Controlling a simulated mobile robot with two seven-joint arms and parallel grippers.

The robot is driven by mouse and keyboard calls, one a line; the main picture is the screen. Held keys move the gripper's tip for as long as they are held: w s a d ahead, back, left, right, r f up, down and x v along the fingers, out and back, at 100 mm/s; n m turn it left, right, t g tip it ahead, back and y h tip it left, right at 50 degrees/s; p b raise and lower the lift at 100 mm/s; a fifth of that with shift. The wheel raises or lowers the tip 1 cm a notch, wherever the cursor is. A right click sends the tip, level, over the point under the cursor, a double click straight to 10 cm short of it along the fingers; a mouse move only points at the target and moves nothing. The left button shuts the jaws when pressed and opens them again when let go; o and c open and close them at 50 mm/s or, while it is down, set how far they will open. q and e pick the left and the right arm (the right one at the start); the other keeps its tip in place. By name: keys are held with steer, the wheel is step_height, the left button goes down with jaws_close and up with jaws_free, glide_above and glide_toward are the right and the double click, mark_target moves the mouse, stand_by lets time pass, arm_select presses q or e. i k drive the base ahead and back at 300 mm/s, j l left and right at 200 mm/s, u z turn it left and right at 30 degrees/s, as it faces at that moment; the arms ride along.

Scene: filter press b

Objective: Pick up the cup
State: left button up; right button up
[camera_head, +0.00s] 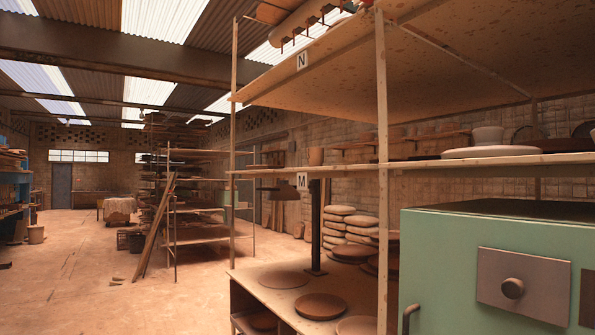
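Two cup-like vessels show on the middle shelf board. A small brown one (316,156) stands near the board's left part, close to the label M. A paler, wider one (487,136) stands further right, behind a flat round plate (491,152). I cannot tell which of them is the cup. Both look upright. Neither of my grippers is in view.
A wooden shelf rack (382,200) with upright posts stands in front. Its lower board (258,284) bears round discs (320,306) and stacked pale slabs (338,225). A green metal cabinet (450,270) blocks the lower right. Open floor (80,270) lies to the left.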

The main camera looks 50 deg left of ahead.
mark_target(315, 155)
steer(key=u, duration=1.5)
